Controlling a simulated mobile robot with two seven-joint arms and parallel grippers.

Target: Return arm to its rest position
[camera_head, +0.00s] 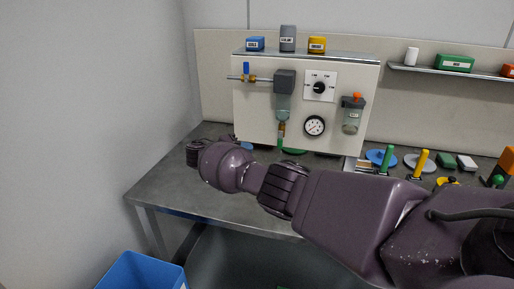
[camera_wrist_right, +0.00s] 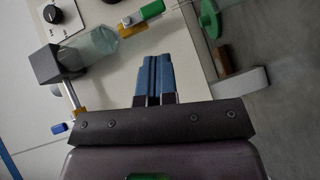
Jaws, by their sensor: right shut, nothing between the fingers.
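My right arm (camera_head: 345,210) reaches in from the right across the front of the grey bench. Its wrist is at the left part of the bench, in front of the panel's lower left. In the right wrist view my right gripper (camera_wrist_right: 154,66) has its blue fingers together with nothing between them. The fingers point at the panel and touch nothing that I can make out. In the head view the fingers are mostly hidden by the wrist. My left arm and gripper are not in view.
A cream panel (camera_head: 262,105) with valve, knob, gauge (camera_head: 314,126) and bowls stands at the back. Small boxes sit on top. Coloured pegs and discs (camera_head: 415,160) crowd the bench's right side behind my arm. A blue bin (camera_head: 140,272) stands at lower left. The bench's left end (camera_head: 160,180) is bare.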

